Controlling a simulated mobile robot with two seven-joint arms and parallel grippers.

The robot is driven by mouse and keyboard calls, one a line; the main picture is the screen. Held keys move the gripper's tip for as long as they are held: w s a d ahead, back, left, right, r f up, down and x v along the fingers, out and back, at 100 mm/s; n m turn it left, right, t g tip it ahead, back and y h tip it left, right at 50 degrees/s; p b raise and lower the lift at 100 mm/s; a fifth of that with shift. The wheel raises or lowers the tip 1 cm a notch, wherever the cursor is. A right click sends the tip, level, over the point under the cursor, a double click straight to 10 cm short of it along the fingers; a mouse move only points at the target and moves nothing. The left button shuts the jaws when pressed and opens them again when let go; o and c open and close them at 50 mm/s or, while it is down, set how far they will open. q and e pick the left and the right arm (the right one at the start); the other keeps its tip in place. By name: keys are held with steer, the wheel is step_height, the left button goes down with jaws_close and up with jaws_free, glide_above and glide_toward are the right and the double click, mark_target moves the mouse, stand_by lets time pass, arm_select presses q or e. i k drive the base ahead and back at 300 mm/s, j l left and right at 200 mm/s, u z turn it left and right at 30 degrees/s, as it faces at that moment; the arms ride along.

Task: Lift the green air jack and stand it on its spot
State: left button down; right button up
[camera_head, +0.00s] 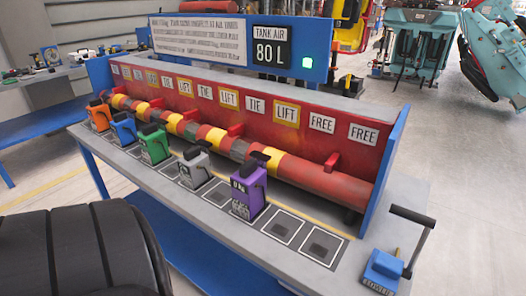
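The green air jack (154,147) stands upright on the grey bench top (410,195), third from the left in a row of jacks. It has a dark top and a pale label low on its front. Dark square spots outlined in white run along the bench in front of the red pipe. Two bare ones, an inner spot (283,226) and an end spot (321,246), lie right of the purple jack. Which spot belongs to the green jack cannot be told. Neither of my grippers is in view.
Orange (99,115), blue (124,130), grey (194,170) and purple (245,192) jacks share the row. The red and yellow pipe (315,178) runs behind them. A blue lever box (383,268) sits at the bench's right end. A large black ribbed object (75,255) fills the lower left.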

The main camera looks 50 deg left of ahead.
mark_target(153, 142)
steer(key=u, duration=0.4)
steer(key=j+u, duration=0.1)
steer(key=u, duration=0.75)
steer(key=i+u, duration=0.1)
steer(key=u, duration=1.2)
steer(key=i+j, duration=0.05)
